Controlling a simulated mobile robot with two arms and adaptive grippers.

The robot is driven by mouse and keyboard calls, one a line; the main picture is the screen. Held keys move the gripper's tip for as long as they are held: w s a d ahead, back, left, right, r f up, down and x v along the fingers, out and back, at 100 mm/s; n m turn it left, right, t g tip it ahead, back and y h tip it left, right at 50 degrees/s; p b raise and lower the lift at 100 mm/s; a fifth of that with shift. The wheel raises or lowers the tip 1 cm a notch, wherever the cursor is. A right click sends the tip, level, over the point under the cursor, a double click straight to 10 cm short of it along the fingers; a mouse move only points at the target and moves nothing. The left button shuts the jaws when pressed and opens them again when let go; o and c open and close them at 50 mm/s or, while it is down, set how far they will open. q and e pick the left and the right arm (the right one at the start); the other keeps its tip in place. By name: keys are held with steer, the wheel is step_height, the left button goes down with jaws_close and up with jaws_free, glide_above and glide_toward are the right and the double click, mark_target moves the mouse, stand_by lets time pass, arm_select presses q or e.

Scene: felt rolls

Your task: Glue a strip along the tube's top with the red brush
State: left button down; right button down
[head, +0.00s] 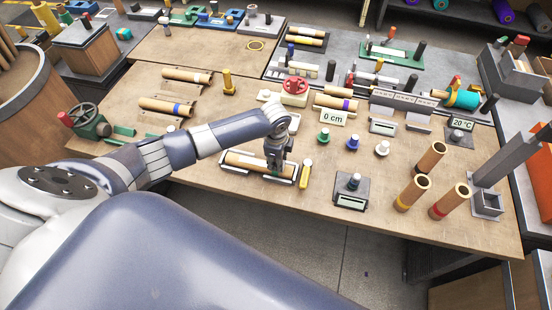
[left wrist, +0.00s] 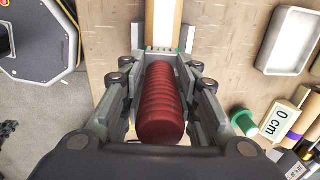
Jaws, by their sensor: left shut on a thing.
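My left gripper (head: 275,163) is over the cardboard tube (head: 250,163), which lies in a pale cradle (head: 232,172) near the table's front edge. In the left wrist view, the left gripper (left wrist: 163,75) is shut around the red ribbed handle of the brush (left wrist: 161,105). The brush's far end points toward the tan tube (left wrist: 164,14). A pale patch shows where brush and tube meet, and I cannot tell whether they touch. In the head view the fingers hide the brush. My right gripper is in neither view.
Green (head: 323,137), blue (head: 353,183) and white (head: 382,148) knobs stand to the right, with a "0 cm" sign (head: 333,118) behind. Upright tubes (head: 412,192) stand farther right.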

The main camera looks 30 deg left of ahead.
arm_select(q)
steer(key=shift+s+a+f, duration=0.1)
steer(key=shift+s+a, duration=0.1)
steer(key=shift+a, duration=0.45)
steer(key=shift+s+a, duration=0.15)
steer(key=shift+a, duration=0.45)
steer(key=shift+d, duration=0.1)
steer(key=shift+w+d+p, duration=0.1)
steer(key=shift+d+p, duration=0.3)
steer(key=shift+d, duration=0.5)
steer(key=shift+w+d, duration=0.15)
steer(key=shift+d, duration=0.15)
